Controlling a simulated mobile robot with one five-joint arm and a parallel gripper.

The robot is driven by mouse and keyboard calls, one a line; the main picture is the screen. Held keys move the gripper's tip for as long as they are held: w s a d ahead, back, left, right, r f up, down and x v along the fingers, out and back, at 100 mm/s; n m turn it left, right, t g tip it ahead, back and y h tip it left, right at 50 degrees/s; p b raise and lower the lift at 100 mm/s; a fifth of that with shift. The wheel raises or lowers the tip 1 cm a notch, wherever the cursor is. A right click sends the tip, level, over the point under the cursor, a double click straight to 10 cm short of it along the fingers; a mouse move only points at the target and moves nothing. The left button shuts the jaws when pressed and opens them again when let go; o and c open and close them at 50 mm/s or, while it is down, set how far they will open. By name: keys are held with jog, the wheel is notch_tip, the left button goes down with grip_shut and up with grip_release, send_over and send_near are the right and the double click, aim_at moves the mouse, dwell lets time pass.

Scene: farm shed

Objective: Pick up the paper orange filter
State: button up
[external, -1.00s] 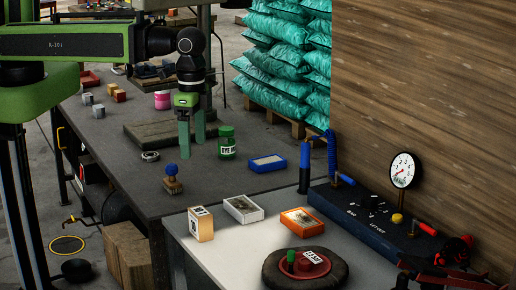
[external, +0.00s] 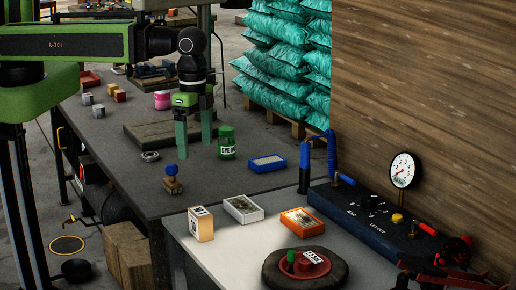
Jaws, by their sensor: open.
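An orange-framed flat filter (external: 300,232), with a greyish-beige panel in its top, lies on the pale front part of the bench. A white-framed one (external: 243,209) lies to its left, and a blue-framed one (external: 267,163) lies farther back on the dark bench top. My gripper (external: 194,143) points down with its two green fingers spread apart and nothing between them. It is over the dark bench, behind and left of the orange-framed filter and well away from it.
A green jar (external: 227,143) stands close right of my gripper. A blue-knobbed stamp (external: 172,180), a metal ring (external: 150,156) and an orange-and-white box (external: 200,224) stand nearer. A round dark pad (external: 277,275) and a gauge panel (external: 365,212) flank the orange-framed filter.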

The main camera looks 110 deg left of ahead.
jog(key=w+f+m+t+h+b, duration=0.25)
jog(key=w+m, duration=0.45)
jog(key=w, duration=0.7)
jog(key=w+a+f+b, duration=0.1)
jog(key=w+a+b, duration=0.15)
jog(key=a, duration=0.55)
jog(key=w+a+f+b, duration=0.2)
jog(key=w+a, duration=0.1)
jog(key=a, duration=0.5)
jog(key=b, duration=1.2)
send_over(302, 218)
jog(key=s+a, duration=0.2)
jog(key=a, duration=0.1)
jog(key=shift+t+h, duration=0.25)
jog(key=f, duration=1.1)
jog(key=shift+w+d+f, duration=0.1)
jog(key=shift+w+d, duration=0.15)
jog(key=shift+w+d+f, duration=0.1)
jog(key=shift+p, duration=0.3)
jog(key=b+x, duration=0.5)
jog(key=shift+d+f, duration=0.1)
jog(key=shift+d, duration=0.15)
jog(key=shift+r, duration=0.2)
